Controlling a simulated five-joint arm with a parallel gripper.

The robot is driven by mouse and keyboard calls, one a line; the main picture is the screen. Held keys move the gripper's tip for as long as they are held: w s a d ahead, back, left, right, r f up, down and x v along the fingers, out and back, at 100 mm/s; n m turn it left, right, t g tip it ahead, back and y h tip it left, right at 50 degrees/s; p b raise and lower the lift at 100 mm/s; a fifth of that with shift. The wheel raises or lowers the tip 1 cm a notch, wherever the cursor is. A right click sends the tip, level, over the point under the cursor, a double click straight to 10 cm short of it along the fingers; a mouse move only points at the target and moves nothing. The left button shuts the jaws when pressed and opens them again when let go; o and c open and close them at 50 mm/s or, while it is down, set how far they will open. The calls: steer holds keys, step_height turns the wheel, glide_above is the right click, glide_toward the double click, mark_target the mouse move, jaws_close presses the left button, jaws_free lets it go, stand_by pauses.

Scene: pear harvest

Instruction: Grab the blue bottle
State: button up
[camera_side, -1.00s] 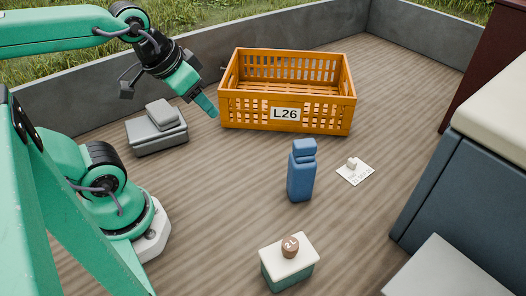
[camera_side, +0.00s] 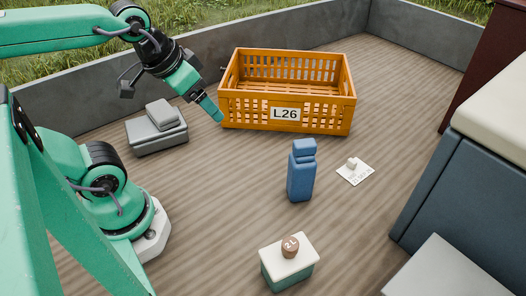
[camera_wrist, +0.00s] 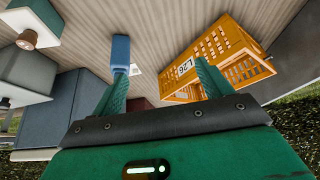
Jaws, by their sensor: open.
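The blue bottle (camera_side: 301,175) stands upright on the wooden floor in the middle of the side view, in front of the orange crate. In the wrist view the blue bottle (camera_wrist: 121,52) appears near the top, just beyond the tip of the left finger. My gripper (camera_side: 216,113) is above the floor at the crate's left front corner, left of the bottle and apart from it. In the wrist view my gripper (camera_wrist: 160,75) has its two green fingers spread, with nothing between them.
An orange crate (camera_side: 238,113) labelled L26 stands behind the bottle. A white card (camera_side: 357,178) with a small item lies to its right. A green box with a white lid (camera_side: 287,274) stands in front. Grey folded items (camera_side: 157,140) lie left.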

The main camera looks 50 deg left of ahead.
steer(key=w, duration=0.1)
steer(key=m+g, duration=0.5)
glide_above(305, 142)
steer(key=f, duration=0.4)
steer(key=shift+s+a+f, duration=0.25)
steer(key=shift+s+a, duration=0.05)
steer(key=shift+a, duration=0.1)
steer(key=shift+w+d+f+g, duration=0.25)
steer(key=shift+d+f+g, duration=0.05)
steer(key=shift+d, duration=0.05)
steer(key=shift+f, duration=1.3)
steer(key=shift+w+f, duration=0.1)
steer(key=shift+f, duration=2.55)
